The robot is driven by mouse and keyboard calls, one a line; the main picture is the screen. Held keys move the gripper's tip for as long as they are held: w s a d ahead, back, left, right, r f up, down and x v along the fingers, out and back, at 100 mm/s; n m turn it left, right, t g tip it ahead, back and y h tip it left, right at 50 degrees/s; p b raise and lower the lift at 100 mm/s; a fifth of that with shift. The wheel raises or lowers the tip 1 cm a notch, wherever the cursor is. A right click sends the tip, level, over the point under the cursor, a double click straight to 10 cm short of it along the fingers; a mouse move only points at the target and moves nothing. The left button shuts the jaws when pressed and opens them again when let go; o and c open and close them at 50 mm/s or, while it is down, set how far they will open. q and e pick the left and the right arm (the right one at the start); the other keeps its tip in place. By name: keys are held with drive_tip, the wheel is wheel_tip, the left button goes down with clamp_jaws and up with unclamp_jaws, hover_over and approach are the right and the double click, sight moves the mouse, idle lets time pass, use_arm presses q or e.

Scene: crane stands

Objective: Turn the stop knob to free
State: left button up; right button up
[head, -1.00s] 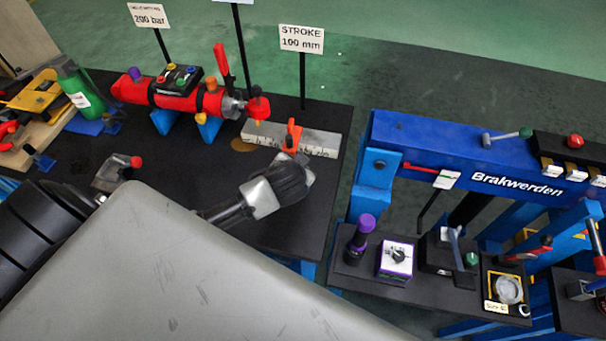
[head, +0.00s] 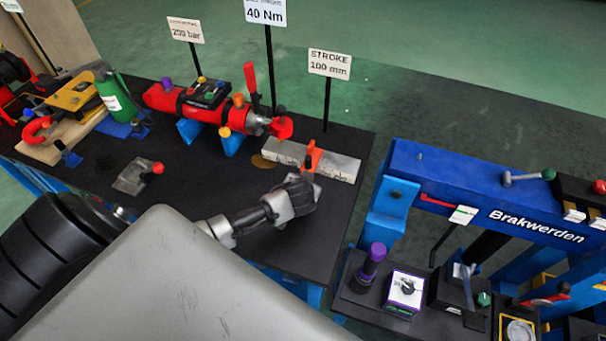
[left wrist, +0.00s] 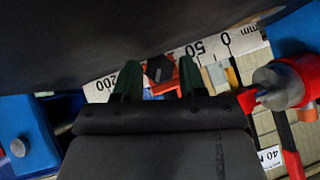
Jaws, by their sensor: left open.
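The stop is an orange bracket (head: 312,157) on a pale ruler (head: 344,166), beneath the "STROKE 100 mm" sign. In the left wrist view its dark, many-sided knob (left wrist: 160,68) shows in front of the ruler (left wrist: 214,44), with a strip of the orange bracket (left wrist: 165,88) below it. My left gripper (head: 304,184) is at the near side of the ruler, its tips hard to make out in the head view. In the left wrist view the open left gripper (left wrist: 158,78) has one dark green finger on each side of the knob, with visible gaps. The knob's pointing cannot be read.
A red cylinder unit (head: 222,108) on blue supports stands behind the ruler; its grey and red end (left wrist: 285,85) is close right of the fingers in the wrist view. A blue frame (head: 470,190) stands right.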

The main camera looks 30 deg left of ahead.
use_arm(q)
drive_tip(key=shift+w+f, duration=0.15)
drive_tip(key=shift+f, duration=0.05)
drive_tip(key=c, duration=0.6)
drive_tip(key=shift+c, duration=0.2)
use_arm(e)
drive_tip(key=shift+a, duration=0.45)
